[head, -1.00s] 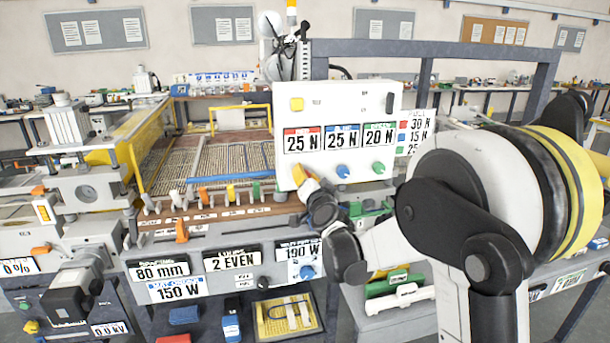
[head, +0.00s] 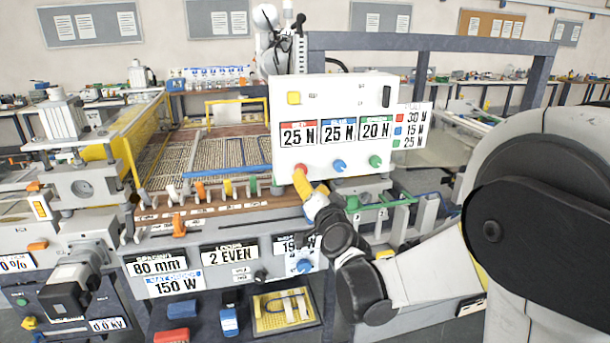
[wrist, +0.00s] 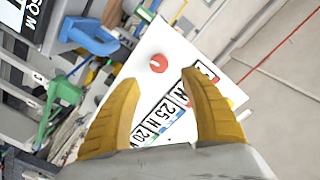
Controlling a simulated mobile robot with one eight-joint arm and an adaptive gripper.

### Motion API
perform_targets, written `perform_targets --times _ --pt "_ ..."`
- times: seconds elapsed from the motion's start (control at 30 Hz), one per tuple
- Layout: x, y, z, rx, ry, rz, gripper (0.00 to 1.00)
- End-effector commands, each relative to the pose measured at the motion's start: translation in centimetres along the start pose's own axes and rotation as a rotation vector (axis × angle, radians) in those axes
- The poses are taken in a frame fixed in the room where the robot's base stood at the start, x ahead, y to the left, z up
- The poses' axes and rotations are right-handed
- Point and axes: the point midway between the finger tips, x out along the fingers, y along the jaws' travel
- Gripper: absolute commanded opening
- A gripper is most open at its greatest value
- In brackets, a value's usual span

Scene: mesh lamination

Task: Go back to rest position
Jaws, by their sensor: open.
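My gripper (head: 304,186) has yellow fingers and is at the lower left of the white control panel (head: 356,92), close to its red knob (head: 299,168). In the wrist view my gripper (wrist: 160,100) is open and empty, its two yellow fingers spread apart. The red knob (wrist: 158,63) shows beyond and between the fingertips, apart from them. The panel reads 25 N, 25 N and 20 N. A blue knob (head: 340,165) and a green knob (head: 375,161) are to the right of the red one. My arm reaches in from the right.
The machine bed (head: 215,153) with its mesh lies behind the panel. A front panel with 80 mm and 2 EVEN displays (head: 230,256) is below left. A yellow tray (head: 262,322) sits on the lower shelf. A dark frame (head: 430,45) stands behind the panel.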

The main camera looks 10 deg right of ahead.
Motion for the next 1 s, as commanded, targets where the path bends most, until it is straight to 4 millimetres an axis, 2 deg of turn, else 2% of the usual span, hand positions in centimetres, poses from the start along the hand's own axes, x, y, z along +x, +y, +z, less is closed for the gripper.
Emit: perform_targets --times 0.1,0.2,0.53,0.67,0.77,0.83,0.93,1.0 --pt "-1.6 0.0 0.0 0.0 0.0 0.0 0.52" --pt "-2.2 0.0 0.0 0.0 0.0 0.0 0.52" --pt "-2.4 -0.1 0.0 -0.001 -0.002 0.0 0.52" --pt "-3.4 -1.0 0.3 -0.038 -0.05 -0.005 0.52" --pt "-5.6 -2.3 1.2 -0.115 -0.15 -0.008 0.52" --pt "-8.1 -3.0 2.2 -0.19 -0.248 -0.001 0.52" --pt "-12.5 -2.9 3.9 -0.303 -0.4 0.03 0.52" --pt "-16.1 -2.1 5.0 -0.38 -0.504 0.066 0.52"
